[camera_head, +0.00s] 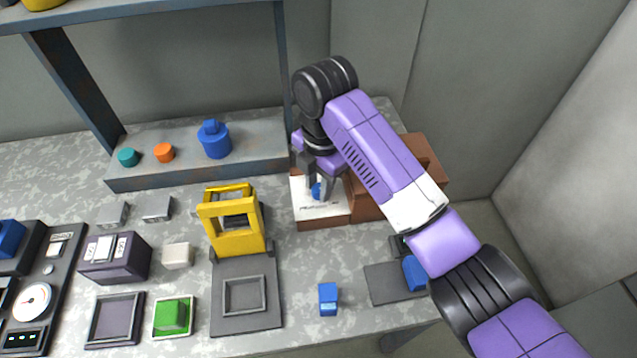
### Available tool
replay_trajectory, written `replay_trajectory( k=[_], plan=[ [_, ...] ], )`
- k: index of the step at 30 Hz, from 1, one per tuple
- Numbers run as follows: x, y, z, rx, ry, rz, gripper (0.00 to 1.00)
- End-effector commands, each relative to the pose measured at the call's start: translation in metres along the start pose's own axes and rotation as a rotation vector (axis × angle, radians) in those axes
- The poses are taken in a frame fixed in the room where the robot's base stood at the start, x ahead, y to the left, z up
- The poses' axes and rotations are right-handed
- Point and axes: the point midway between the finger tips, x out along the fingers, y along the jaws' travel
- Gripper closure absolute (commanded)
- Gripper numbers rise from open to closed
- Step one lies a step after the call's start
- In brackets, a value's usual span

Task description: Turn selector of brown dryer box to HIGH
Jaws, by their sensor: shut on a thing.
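The brown dryer box (366,205) stands at the back right of the worktop, partly hidden behind my arm. Its lower front part has a white top panel (315,212) with small dark markings too small to read. A blue selector knob (316,190) sits on this panel. My gripper (317,188) points down over the panel, its fingers shut on the blue knob. The fingers hide much of the knob, so I cannot tell which setting it points to.
A yellow frame (236,240) stands left of the dryer box. A raised grey shelf (190,172) behind holds a blue lidded pot (214,140). A small blue block (328,298) lies in front. A dark purple box (114,258) stands at left.

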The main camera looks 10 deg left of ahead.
Motion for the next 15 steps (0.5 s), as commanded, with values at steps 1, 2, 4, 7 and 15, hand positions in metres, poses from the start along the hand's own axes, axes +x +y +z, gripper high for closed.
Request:
replay_trajectory(
  k=[1, 2, 4, 7, 15],
  plan=[
    [-0.0003, -0.0001, 0.0, 0.0, 0.0, -0.001, 1.0],
    [-0.0004, -0.0001, 0.0, 0.001, 0.0, -0.001, 1.0],
    [-0.0008, -0.0001, -0.0001, 0.007, 0.0, -0.001, 1.0],
    [-0.0019, 0.0001, -0.0002, 0.026, -0.001, -0.001, 1.0],
    [-0.0051, 0.0005, -0.0006, 0.169, -0.009, -0.002, 1.0]
  ],
)
